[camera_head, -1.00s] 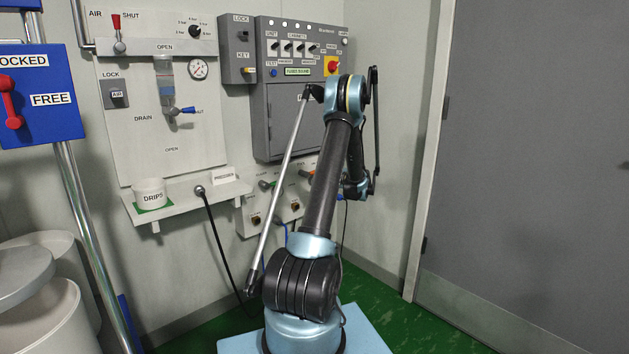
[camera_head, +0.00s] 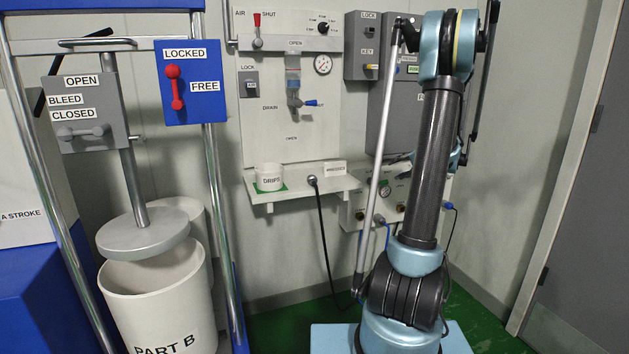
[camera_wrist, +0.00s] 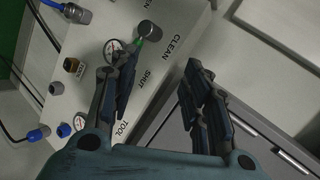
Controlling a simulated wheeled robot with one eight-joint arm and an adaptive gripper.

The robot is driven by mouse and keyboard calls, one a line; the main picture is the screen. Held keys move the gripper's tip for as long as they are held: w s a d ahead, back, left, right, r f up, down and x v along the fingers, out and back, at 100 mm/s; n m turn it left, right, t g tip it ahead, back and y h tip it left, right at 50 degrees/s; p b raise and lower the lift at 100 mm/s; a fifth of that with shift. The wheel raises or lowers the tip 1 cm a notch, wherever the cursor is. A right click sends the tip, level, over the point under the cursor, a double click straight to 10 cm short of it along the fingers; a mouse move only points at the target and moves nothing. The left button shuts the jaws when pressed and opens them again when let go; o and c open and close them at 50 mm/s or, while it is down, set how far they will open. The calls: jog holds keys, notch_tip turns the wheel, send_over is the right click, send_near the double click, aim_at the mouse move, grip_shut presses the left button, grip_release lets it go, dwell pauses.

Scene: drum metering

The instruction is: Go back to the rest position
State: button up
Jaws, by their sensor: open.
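My arm stands upright at the right of the head view, folded over at its top. It stands in front of the grey switch cabinet (camera_head: 384,120) and hides part of it. My gripper is mostly hidden behind the arm there. In the wrist view my gripper (camera_wrist: 158,78) is open, with its two dark fingers apart and nothing between them. I cannot tell whether a finger touches the panel.
A white PART B drum (camera_head: 160,300) stands at the left under a round grey plate (camera_head: 143,236), inside a metal-post frame. A blue LOCKED/FREE box (camera_head: 205,105) hangs on the frame. A shelf (camera_head: 335,188) holds a DRIPS cup (camera_head: 269,177). A grey door (camera_head: 590,240) is at the right.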

jog(key=s+a+r+n+g+h, duration=0.1)
jog(key=s+a+n+g, duration=0.2)
jog(key=s+a, duration=0.7)
jog(key=s+a+n+g+h, duration=0.15)
jog(key=s+a, duration=0.55)
jog(key=s, duration=0.8)
jog(key=s+f+n+g+h, duration=0.1)
jog(key=s+f, duration=0.3)
jog(key=s, duration=0.8)
jog(key=s+f+n+g+h, duration=0.2)
jog(key=s+f+n, duration=0.2)
jog(key=s, duration=0.8)
jog(key=shift+d+f+h, duration=0.35)
jog(key=shift+f, duration=0.45)
jog(key=shift+w+f, duration=0.2)
jog(key=shift+w, duration=0.25)
